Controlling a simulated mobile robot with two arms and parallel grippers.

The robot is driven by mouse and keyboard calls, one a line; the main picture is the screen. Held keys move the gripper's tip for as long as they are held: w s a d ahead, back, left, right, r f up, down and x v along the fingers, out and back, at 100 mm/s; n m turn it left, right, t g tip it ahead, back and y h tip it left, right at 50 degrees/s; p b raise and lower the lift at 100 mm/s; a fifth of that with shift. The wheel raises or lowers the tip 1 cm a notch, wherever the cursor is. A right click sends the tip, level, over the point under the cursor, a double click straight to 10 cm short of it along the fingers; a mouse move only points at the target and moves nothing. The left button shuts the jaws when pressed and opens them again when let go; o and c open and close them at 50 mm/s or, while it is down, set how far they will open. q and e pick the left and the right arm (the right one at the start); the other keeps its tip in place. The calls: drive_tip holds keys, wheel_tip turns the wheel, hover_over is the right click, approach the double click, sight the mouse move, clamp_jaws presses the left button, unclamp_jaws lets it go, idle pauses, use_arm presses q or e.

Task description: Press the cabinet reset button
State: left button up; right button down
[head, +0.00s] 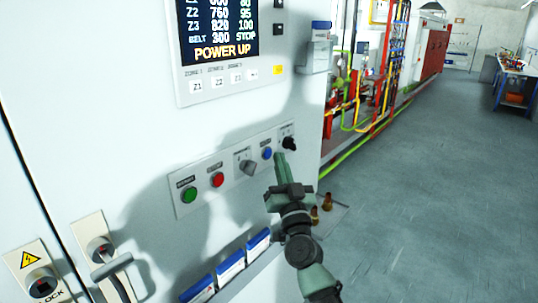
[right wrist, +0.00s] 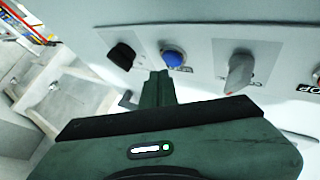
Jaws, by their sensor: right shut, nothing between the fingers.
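A blue round push button (head: 267,153) sits on the cabinet's control strip (head: 203,202), between a grey selector knob (head: 248,167) and a black knob (head: 289,143). The small labels are too blurred to read, so I cannot confirm which one says reset. My right gripper (head: 281,157) is shut and empty, its fingertips just right of the blue button. My left gripper is out of view.
A green button (head: 189,195) and a red button (head: 217,180) are farther left on the strip. A display (head: 217,33) reading POWER UP is above. Blue-topped boxes (head: 230,265) jut out below, and a lock handle (head: 113,265) protrudes at lower left. The floor (head: 430,170) at right is open.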

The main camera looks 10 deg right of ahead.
drive_tip(key=shift+w, duration=0.1)
idle(0.7)
drive_tip(key=shift+w+a, duration=0.25)
drive_tip(key=shift+w+a, duration=0.3)
drive_tip(key=shift+w, duration=0.05)
idle(0.9)
drive_tip(key=shift+s, duration=0.1)
drive_tip(key=shift+s+d+p, duration=0.35)
drive_tip(key=shift+s+d, duration=0.2)
drive_tip(key=shift+s, duration=0.05)
drive_tip(key=s+d+p, duration=0.1)
drive_tip(key=s, duration=0.1)
drive_tip(key=s+d+p, duration=0.1)
drive_tip(key=s+d, duration=0.1)
idle(0.5)
